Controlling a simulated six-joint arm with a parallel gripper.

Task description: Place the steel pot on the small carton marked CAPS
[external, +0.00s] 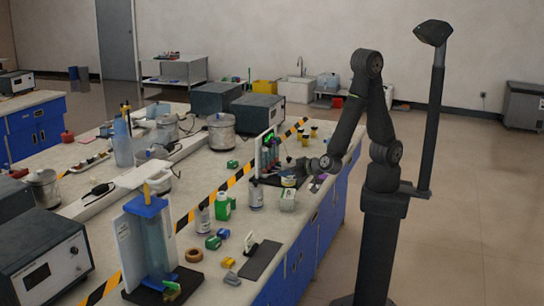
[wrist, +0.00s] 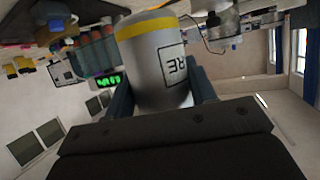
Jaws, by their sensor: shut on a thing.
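A steel-grey cylindrical pot (wrist: 160,62) with a yellow band and a black-framed label is between the two fingers of my gripper (wrist: 163,98) in the wrist view. Only the letters RE, turned over, can be read on the label. My gripper is shut on the pot. In the external view my gripper (external: 308,167) is low over the right edge of the bench, and the pot is too small there to make out well. A small white and green box (external: 288,201) stands just in front of my gripper; its lettering is unreadable, so I cannot tell whether it is the CAPS carton.
A rack of coloured tubes with a green display (external: 268,146) stands left of my gripper. A grey bottle (external: 256,195), a green bottle (external: 223,206) and another grey bottle (external: 203,220) stand nearby. Yellow-capped vials (external: 313,132) are behind. A dark flat pad (external: 260,260) lies in front.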

